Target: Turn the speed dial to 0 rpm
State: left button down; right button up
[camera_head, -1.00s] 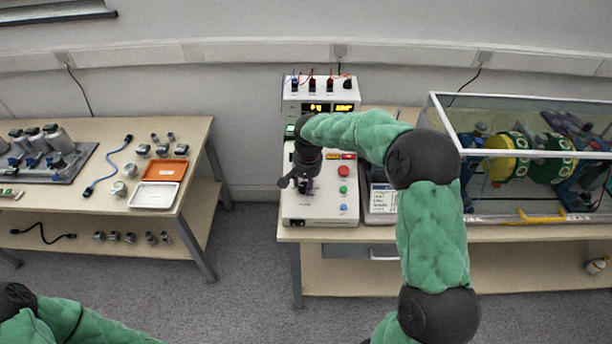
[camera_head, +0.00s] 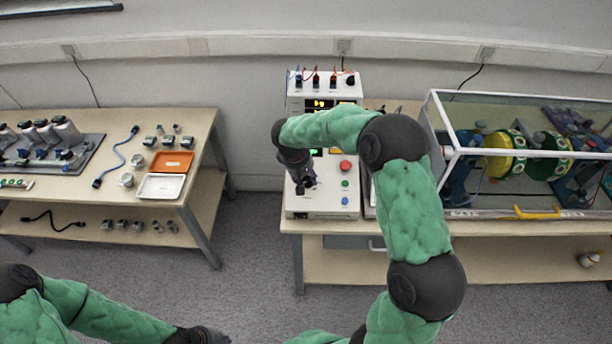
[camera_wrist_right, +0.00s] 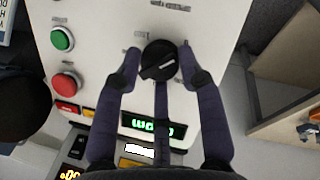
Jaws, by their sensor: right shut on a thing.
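The speed dial (camera_wrist_right: 160,62) is a round black knob with a pale mark, on the white panel of the control box (camera_head: 320,206). My right gripper (camera_head: 303,184) is over the lower left of this panel and hides the dial in the head view. In the right wrist view, its fingers (camera_wrist_right: 159,50) stand on either side of the dial, shut on it. A lit green display (camera_wrist_right: 155,126) is beside the dial; its reading is not clear to me. My left gripper (camera_head: 200,336) is at the bottom edge, partly cut off, away from the box.
A red button (camera_head: 346,165) and a green button (camera_head: 345,183) are on the panel. A glass-walled case (camera_head: 520,213) with a yellow handle stands to the right. The left table (camera_head: 120,196) holds an orange tray (camera_head: 172,162) and a white tray (camera_head: 160,187).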

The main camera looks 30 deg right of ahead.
jog(key=shift+s+a+f+n, duration=0.15)
jog(key=shift+s+f+n, duration=0.2)
jog(key=shift+n, duration=0.35)
jog(key=o, duration=0.8)
jog(key=shift+o, duration=0.2)
jog(key=shift+r, duration=0.1)
jog(key=shift+w+r, duration=0.15)
jog(key=shift+w, duration=0.05)
jog(key=shift+r, duration=0.15)
jog(key=v, duration=1.1)
jog(key=shift+a+r, duration=0.2)
jog(key=shift+a, duration=0.05)
